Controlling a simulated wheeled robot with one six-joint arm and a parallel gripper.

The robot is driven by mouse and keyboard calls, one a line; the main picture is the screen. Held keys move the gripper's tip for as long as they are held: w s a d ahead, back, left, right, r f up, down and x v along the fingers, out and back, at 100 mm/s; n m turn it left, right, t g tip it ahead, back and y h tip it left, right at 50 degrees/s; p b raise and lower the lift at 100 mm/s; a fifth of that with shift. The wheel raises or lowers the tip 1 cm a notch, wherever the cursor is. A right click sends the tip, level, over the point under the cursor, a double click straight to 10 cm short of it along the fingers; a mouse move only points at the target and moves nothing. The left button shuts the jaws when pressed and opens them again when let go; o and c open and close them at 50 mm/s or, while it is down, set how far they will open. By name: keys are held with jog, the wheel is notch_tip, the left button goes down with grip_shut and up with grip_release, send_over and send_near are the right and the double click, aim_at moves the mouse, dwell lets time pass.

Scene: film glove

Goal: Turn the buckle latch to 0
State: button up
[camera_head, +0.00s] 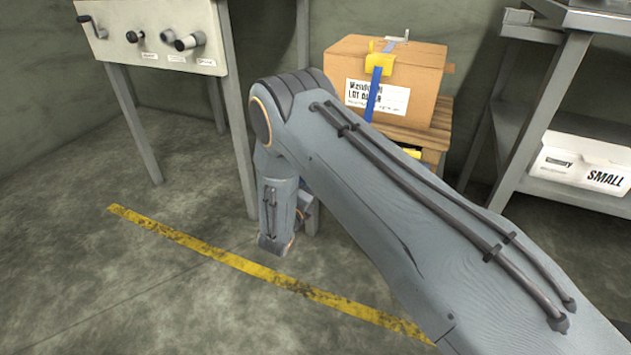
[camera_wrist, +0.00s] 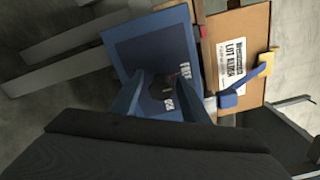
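A yellow buckle (camera_head: 380,66) sits on a blue strap (camera_head: 374,95) at the upper front edge of a cardboard box (camera_head: 425,65). A small pale metal lever (camera_head: 397,40) shows just above it on the box; its exact setting is too small to tell. In the wrist view the yellow buckle (camera_wrist: 266,62) is at the right, beside the labelled box face (camera_wrist: 205,25). My gripper (camera_wrist: 160,76) is open, its two fingers apart, left of the buckle and clear of it. In the head view my gripper is not clearly visible.
A blue panel (camera_wrist: 150,52) with a dark round part lies beyond my fingers. A white panel with handles (camera_head: 150,30) stands at left, a grey shelf (camera_head: 540,110) with a white bin (camera_head: 580,165) at right. Floor at left is clear.

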jog(key=shift+o, duration=0.2)
jog(key=shift+d+r, duration=0.1)
jog(key=p+v, duration=0.2)
jog(key=v, duration=0.5)
jog(key=shift+s, duration=0.35)
